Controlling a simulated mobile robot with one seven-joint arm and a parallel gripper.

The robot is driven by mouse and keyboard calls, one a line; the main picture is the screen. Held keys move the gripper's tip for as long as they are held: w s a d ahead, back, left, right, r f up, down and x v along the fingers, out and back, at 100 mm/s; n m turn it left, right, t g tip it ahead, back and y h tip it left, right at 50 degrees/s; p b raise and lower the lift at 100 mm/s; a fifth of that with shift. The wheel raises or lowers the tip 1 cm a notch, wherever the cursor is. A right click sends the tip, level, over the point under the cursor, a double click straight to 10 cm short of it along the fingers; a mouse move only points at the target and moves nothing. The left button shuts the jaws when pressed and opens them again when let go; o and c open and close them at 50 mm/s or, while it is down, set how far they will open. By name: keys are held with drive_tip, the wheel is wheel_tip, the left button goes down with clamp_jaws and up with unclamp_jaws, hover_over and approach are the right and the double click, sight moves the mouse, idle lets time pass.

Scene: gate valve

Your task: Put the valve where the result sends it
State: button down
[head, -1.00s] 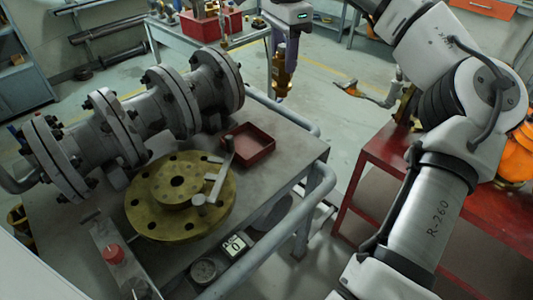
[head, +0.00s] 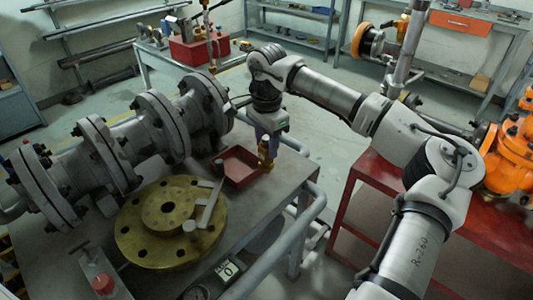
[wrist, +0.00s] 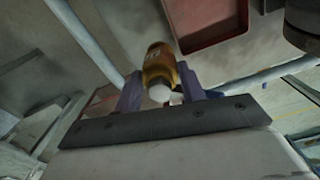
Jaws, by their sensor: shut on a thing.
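My gripper (head: 268,139) is shut on a small brass valve (head: 266,155), beside the right side of the shallow red tray (head: 240,167). In the head view the valve hangs roughly upright near the table's right corner. I cannot tell whether its lower end touches the table. In the wrist view the valve (wrist: 158,70) sits between the two purple fingers (wrist: 160,92), its white round end towards me. The tray (wrist: 207,20) lies beyond it at the top and looks empty.
The grey table (head: 150,280) bears a big flanged pipe valve (head: 120,145), a brass flange disc (head: 170,222) with a grey tool on it, and a red-knobbed device (head: 103,284). A grey rail (head: 275,250) runs along its edge. A red bench (head: 375,195) stands right.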

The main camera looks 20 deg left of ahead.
sight(267, 155)
drive_tip(key=shift+f, duration=2.05)
drive_tip(key=shift+f, duration=0.2)
drive_tip(key=c, duration=0.8)
unclamp_jaws()
drive_tip(key=shift+c, duration=0.2)
drive_tip(key=shift+r, duration=0.1)
